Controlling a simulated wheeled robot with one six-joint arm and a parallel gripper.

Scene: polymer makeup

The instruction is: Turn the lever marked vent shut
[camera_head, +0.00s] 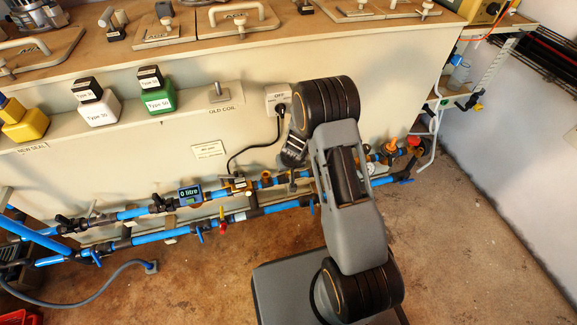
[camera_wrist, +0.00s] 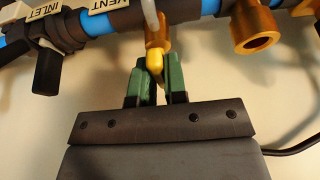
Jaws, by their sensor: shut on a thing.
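In the wrist view, my gripper (camera_wrist: 162,68) has two green fingertips, shut on a small yellow lever (camera_wrist: 154,62). The lever hangs down from a brass valve on the pipe run, and its end lies between the fingertips. A white label marked VENT (camera_wrist: 107,4) is on the pipe just left of that valve, upside down and partly cut off by the frame's top. In the head view my arm hides much of the pipework there, and I cannot make out the fingertips or the lever.
A black handle (camera_wrist: 48,68) hangs by the INLET label (camera_wrist: 43,13), left of my gripper. A brass fitting (camera_wrist: 256,32) juts out at right. In the head view, blue pipes with several levers run along the wall, with a 0 litre meter (camera_head: 190,194). The right floor is clear.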

